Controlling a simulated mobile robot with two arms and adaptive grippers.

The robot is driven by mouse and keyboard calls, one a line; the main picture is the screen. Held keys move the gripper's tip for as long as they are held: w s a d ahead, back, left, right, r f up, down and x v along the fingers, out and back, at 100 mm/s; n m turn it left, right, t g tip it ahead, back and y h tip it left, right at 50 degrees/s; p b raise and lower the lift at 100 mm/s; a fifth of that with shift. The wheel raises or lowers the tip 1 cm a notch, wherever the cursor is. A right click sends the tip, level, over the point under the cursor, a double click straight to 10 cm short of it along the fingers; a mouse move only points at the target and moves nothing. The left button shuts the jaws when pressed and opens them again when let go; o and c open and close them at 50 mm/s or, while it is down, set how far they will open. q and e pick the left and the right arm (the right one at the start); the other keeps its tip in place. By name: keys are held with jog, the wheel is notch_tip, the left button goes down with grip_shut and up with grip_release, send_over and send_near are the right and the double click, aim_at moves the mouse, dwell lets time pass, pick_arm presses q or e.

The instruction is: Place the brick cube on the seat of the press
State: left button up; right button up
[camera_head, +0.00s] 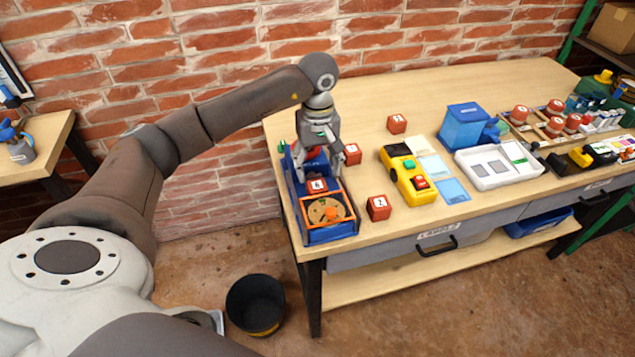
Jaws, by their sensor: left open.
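A blue press-like device (331,235) stands at the table's left front corner, with an orange-edged front part holding a round tan disc (322,210). A red brick cube marked 6 (317,187) sits just behind the disc. My left gripper (318,176) is open and points down over the device, its fingers just behind and beside this cube; I cannot tell whether they touch it. Other red brick cubes stand on the table: one right of the gripper (352,154), one farther back (397,124), and one near the front edge (379,208). My right gripper is not in view.
A yellow control box (408,178) with green and red buttons stands right of the cubes. Beyond it are coloured cards, a blue box (463,126) and a white tray (498,166). A black bucket (255,304) is on the floor. The back left tabletop is clear.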

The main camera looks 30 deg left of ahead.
aim_at(318, 186)
pick_arm(q)
jog(key=shift+r, duration=2.3)
